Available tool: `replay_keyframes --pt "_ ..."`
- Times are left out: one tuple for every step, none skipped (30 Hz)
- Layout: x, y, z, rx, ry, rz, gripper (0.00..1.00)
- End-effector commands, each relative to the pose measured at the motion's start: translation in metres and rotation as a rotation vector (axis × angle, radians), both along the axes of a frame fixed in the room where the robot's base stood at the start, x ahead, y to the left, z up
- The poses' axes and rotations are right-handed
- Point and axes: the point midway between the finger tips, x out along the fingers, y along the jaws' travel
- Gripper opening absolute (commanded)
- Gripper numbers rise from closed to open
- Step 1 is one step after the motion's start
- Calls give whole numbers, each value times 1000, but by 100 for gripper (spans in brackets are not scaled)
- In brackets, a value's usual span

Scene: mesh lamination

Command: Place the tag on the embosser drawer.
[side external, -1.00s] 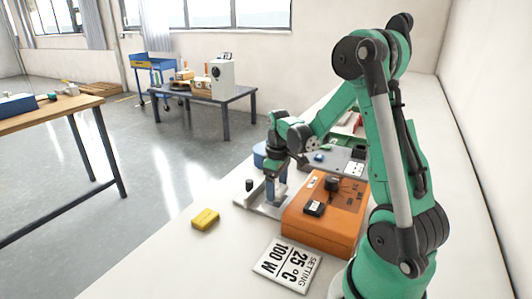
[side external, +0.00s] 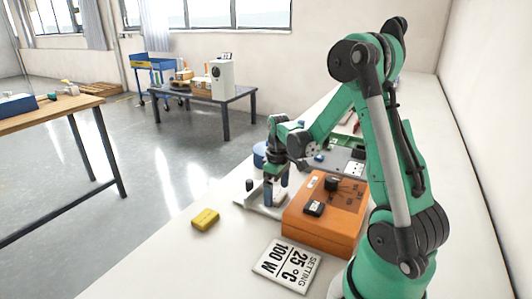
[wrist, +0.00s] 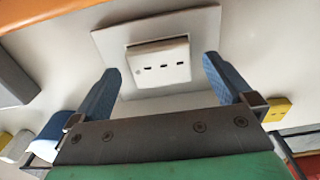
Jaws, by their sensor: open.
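My gripper (side external: 275,196) points down over the pale plate (side external: 250,203) beside the orange box. In the wrist view its two blue fingers (wrist: 161,68) are spread apart. Between them is a small white piece with three dark slots, which looks like the tag (wrist: 158,50). It sits on a pale grey plate (wrist: 112,42), over a dark opening, and seems to be the embosser drawer. A gap shows between the tag and each finger. In the side view the fingers hide the tag.
An orange box (side external: 318,232) with a black knob stands just right of my gripper. A yellow block (side external: 205,219) and a white setting card (side external: 286,264) lie on the white bench. The bench's front left is clear.

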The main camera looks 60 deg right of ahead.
Motion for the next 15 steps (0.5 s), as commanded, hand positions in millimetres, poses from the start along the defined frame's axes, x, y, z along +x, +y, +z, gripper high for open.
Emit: replay_keyframes --pt "0 0 6 0 0 0 100" --pt "0 0 11 0 0 0 100" --pt "0 0 18 0 0 0 100" --pt "-1 0 23 0 0 0 100" --pt "-1 1 29 0 0 0 100" --pt "0 0 38 0 0 0 100" --pt "0 0 44 0 0 0 100" --pt "0 0 50 0 0 0 100" --pt "-1 1 59 0 0 0 100" --pt "-1 0 64 0 0 0 100" --pt "0 0 70 0 0 0 100" --pt "0 0 77 0 0 0 100" --pt "0 0 83 0 0 0 100" --pt "-1 0 88 0 0 0 100" --pt "0 0 93 0 0 0 100"
